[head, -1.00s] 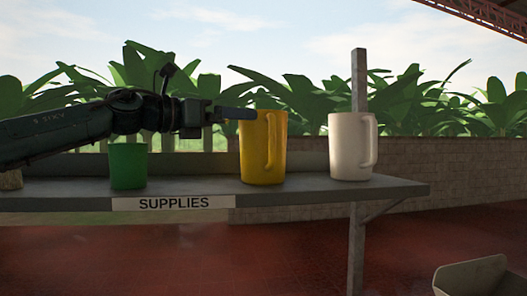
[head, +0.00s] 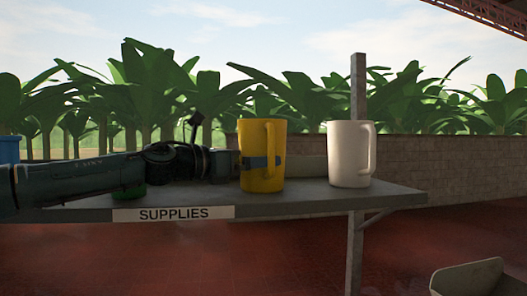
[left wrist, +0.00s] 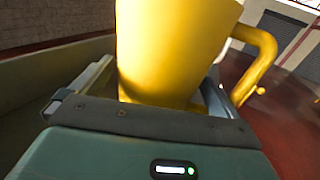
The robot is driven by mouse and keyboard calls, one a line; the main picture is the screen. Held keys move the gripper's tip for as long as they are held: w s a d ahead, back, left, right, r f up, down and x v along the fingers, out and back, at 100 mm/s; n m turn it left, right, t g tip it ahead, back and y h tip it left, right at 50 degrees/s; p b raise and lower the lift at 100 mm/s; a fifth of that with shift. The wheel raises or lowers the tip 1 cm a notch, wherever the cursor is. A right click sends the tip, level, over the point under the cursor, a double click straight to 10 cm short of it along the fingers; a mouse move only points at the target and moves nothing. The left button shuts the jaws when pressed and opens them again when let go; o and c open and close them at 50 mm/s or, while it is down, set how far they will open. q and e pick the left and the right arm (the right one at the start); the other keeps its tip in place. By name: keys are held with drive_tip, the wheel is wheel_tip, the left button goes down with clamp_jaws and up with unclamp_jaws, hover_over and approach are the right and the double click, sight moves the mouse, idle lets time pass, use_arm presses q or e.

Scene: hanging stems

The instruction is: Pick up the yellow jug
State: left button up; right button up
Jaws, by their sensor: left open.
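The yellow jug (head: 262,134) stands upright on the grey shelf (head: 320,198), its handle towards the right. My left gripper (head: 264,162) is level with the lower half of the jug, and one finger crosses in front of it. In the left wrist view the jug (left wrist: 170,45) sits between the two open fingers of the gripper (left wrist: 155,86), with its handle (left wrist: 262,55) beyond the right finger. I see a small gap at the left finger; contact at the right one I cannot tell. My right gripper is not in view.
A white jug (head: 347,155) stands on the shelf to the right, with a gap between. A green cup (head: 130,192) is mostly hidden by my left arm. A grey post (head: 358,85) rises behind the white jug. A pale bin (head: 468,277) is at lower right.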

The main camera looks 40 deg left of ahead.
use_arm(q)
drive_tip(key=shift+p+x, duration=0.3)
drive_tip(key=shift+x, duration=0.7)
drive_tip(key=shift+c, duration=0.6)
drive_tip(key=c, duration=0.7)
